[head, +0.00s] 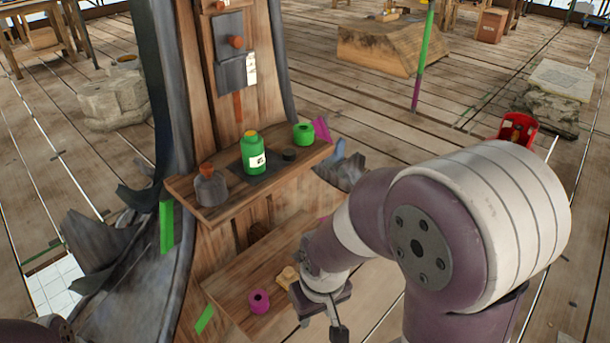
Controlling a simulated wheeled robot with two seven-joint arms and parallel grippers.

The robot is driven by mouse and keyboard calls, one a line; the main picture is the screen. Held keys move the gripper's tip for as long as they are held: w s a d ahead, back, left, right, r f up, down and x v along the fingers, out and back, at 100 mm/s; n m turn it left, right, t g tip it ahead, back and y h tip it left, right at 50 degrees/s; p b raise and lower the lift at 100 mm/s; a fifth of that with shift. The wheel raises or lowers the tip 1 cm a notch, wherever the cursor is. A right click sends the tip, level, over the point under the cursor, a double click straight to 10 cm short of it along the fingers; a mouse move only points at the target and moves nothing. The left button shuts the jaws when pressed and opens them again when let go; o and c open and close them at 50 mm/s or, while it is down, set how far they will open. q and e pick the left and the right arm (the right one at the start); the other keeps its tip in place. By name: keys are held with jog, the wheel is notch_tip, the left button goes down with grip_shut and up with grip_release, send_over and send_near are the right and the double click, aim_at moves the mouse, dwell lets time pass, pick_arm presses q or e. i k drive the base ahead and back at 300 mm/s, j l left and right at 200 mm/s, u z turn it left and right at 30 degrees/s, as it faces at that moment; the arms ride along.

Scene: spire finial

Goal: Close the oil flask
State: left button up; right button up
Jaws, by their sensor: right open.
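A green flask (254,155) with a white label and a yellowish neck stands upright on a dark mat (244,174) on the wooden shelf. A small black round piece, perhaps its cap (289,154), lies just right of it. A grey flask (211,188) with an orange-brown top stands at the shelf's left end. I cannot tell for certain which one is the oil flask. My right gripper (320,325) is open and seems empty, low in front of the shelf and below the flasks, apart from them. My left gripper is out of view.
A green ring-like piece (303,133) and a magenta piece (321,130) sit at the shelf's right end. A magenta spool (259,301) and a tan piece (287,278) lie on the lower ledge (228,288). Jagged dark sheeting (342,167) juts out at the right.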

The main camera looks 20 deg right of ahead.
aim_at(253, 144)
jog(key=l+u, duration=0.15)
jog(key=u, duration=1.65)
jog(key=k+l, duration=0.1)
jog(key=l, duration=0.35)
jog(key=k+l, duration=0.15)
jog(key=l, duration=0.3)
jog(key=k+l, duration=0.1)
jog(key=l, duration=0.35)
jog(key=k+l, duration=0.15)
jog(key=l, duration=0.3)
jog(key=k+l, duration=0.1)
jog(key=l, duration=0.4)
